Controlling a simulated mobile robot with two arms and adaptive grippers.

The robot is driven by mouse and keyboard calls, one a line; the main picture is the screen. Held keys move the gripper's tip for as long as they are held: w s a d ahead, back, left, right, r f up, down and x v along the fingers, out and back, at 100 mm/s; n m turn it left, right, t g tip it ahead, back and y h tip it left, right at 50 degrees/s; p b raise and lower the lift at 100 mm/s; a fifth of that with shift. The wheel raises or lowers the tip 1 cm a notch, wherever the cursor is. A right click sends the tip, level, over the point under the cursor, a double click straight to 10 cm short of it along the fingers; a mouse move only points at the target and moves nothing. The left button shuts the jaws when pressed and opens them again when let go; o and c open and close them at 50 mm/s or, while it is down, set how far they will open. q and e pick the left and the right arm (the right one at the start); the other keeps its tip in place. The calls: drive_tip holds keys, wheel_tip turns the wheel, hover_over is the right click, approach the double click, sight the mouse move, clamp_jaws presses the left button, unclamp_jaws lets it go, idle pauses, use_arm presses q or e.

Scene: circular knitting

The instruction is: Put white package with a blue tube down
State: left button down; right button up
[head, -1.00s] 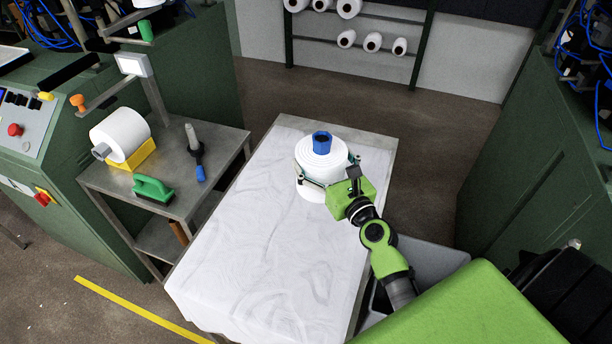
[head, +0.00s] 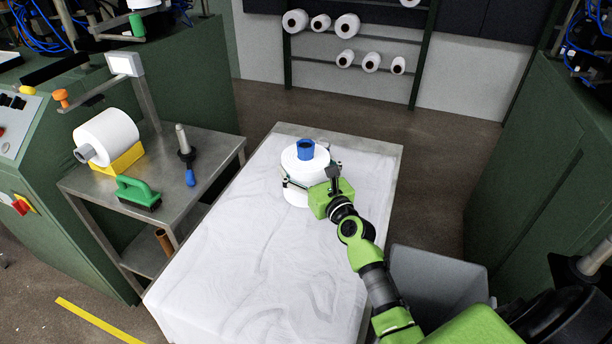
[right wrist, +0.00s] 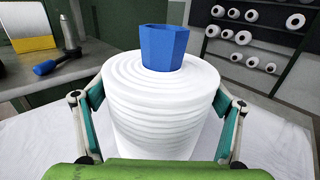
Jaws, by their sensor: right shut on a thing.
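The white package (head: 298,193) is a round white yarn roll with a blue tube (head: 305,149) standing out of its top. It is upright at the far part of the cloth-covered table (head: 240,270). My right gripper (head: 308,173) is shut on it, with a finger on either side. In the right wrist view the white package (right wrist: 160,110) fills the space between the fingers, and its blue tube (right wrist: 164,47) points up. Its underside is hidden, so I cannot tell whether it touches the table. My left gripper is not in view.
A metal side table (head: 215,160) at left holds a white roll on a yellow stand (head: 127,158), a green brush (head: 138,192) and a blue-handled tool (head: 190,177). A grey bin (head: 440,280) stands at right. The near part of the covered table is clear.

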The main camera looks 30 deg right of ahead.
drive_tip(key=shift+f, duration=0.6)
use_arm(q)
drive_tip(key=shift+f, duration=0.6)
use_arm(e)
drive_tip(key=shift+r, duration=0.1)
drive_tip(key=o, duration=1.2)
drive_tip(key=shift+c, duration=0.2)
